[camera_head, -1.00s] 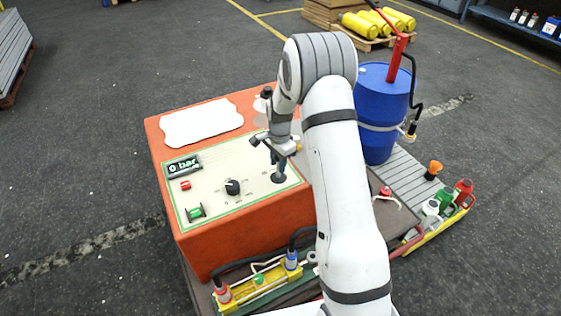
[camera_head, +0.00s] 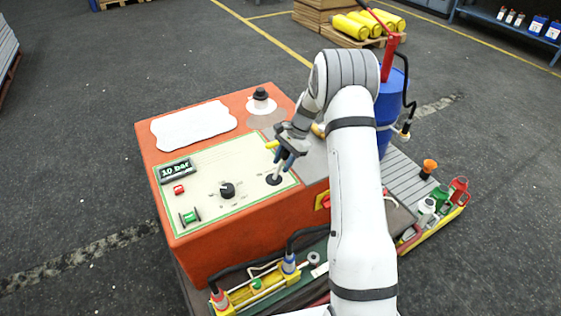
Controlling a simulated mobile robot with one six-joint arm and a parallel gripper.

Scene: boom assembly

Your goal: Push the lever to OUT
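The lever (camera_head: 277,172) stands on a dark round base at the right edge of the control panel (camera_head: 215,195). Its short shaft leans up to the right, and its top is hidden at my gripper. My gripper (camera_head: 286,160) is right at the lever's upper part, its dark fingers pointing down. Whether the fingers close on the lever or only touch it cannot be seen. The lever's markings are too small to read. The display (camera_head: 176,170) on the panel reads 10 bar.
The panel sits on an orange cabinet (camera_head: 250,222) with a black knob (camera_head: 227,190), red button (camera_head: 179,189) and green switch (camera_head: 189,216). A black-topped fitting (camera_head: 261,101) stands behind. A blue drum (camera_head: 388,105) and bottles (camera_head: 426,209) are at the right. Yellow hydraulic parts (camera_head: 256,287) lie in front.

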